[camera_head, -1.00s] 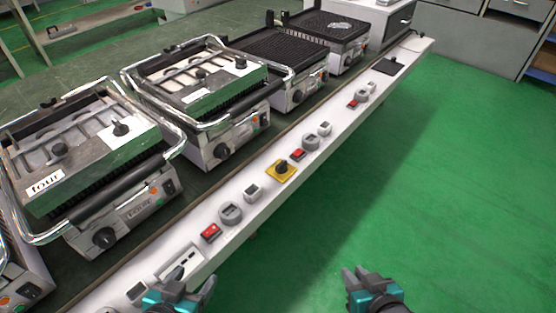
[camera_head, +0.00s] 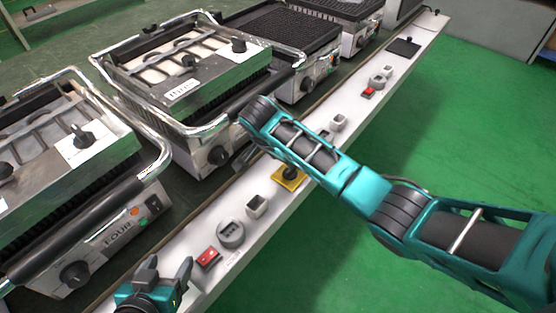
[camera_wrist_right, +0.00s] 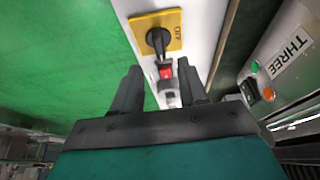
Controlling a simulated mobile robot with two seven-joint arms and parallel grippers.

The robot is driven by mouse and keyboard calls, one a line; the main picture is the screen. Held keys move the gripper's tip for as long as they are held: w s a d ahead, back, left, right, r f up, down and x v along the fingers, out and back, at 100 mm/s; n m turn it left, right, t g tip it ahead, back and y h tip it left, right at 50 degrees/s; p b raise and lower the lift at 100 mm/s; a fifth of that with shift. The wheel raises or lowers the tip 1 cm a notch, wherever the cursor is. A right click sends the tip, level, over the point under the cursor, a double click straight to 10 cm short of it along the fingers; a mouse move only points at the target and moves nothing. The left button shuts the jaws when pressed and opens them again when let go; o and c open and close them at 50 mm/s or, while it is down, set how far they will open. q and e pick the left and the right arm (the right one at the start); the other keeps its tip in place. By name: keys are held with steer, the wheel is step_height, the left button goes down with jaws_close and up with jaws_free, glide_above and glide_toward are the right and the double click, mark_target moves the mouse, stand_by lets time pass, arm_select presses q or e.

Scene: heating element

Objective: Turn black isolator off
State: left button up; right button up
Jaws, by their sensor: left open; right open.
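The black isolator (camera_head: 289,175) is a rotary knob on a yellow square plate, on the white front rail. My right arm crosses just above it in the head view and partly covers its plate. In the right wrist view the isolator knob (camera_wrist_right: 158,40) is ahead of the fingertips, with "OFF" lettered on the plate. My right gripper (camera_wrist_right: 160,82) is open, its two fingers apart and not around the knob. In the head view I cannot make out the right gripper clearly. My left gripper (camera_head: 168,270) is open and empty over the rail's near end.
Green floor in front is clear.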

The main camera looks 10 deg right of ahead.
arm_select(q)
steer(key=f+b, duration=0.1)
steer(key=b, duration=0.1)
steer(key=shift+w+d+f+b, duration=0.15)
steer(key=shift+d+f+b, duration=0.05)
steer(key=shift+f+b, duration=0.2)
arm_select(e)
steer(key=x, duration=0.7)
steer(key=shift+d+f, duration=0.1)
steer(key=shift+d, duration=0.05)
arm_select(q)
steer(key=shift+f, duration=0.1)
arm_select(e)
jaws_close()
